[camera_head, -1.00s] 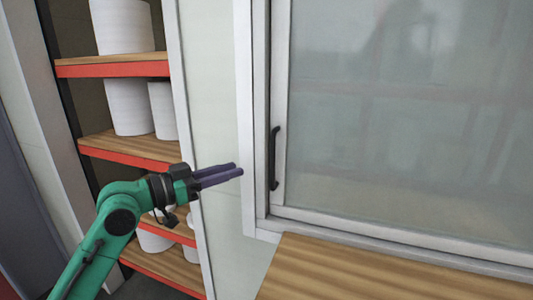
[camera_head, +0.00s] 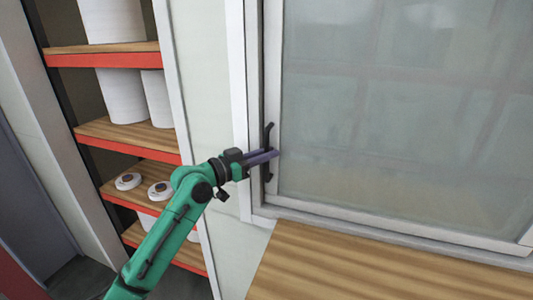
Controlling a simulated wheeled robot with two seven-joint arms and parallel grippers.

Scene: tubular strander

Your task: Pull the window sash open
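The window sash (camera_head: 272,90) has a pale frame around a large greyish glass pane (camera_head: 400,120). A dark upright handle (camera_head: 268,174) is on its left stile. My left gripper (camera_head: 276,154) has its purple fingers at the middle of the handle, overlapping it in the view and covering part of it. I cannot tell whether the fingers are closed on the handle or only around or beside it. The sash stands at the left side of the window frame (camera_head: 238,90). My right gripper is not in view.
A wooden ledge (camera_head: 350,268) lies below the window. To the left stands a shelf unit with red-edged wooden shelves (camera_head: 130,133), holding white cylinders (camera_head: 122,95) and small spools (camera_head: 128,181). A pale wall panel (camera_head: 200,80) separates shelf and window.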

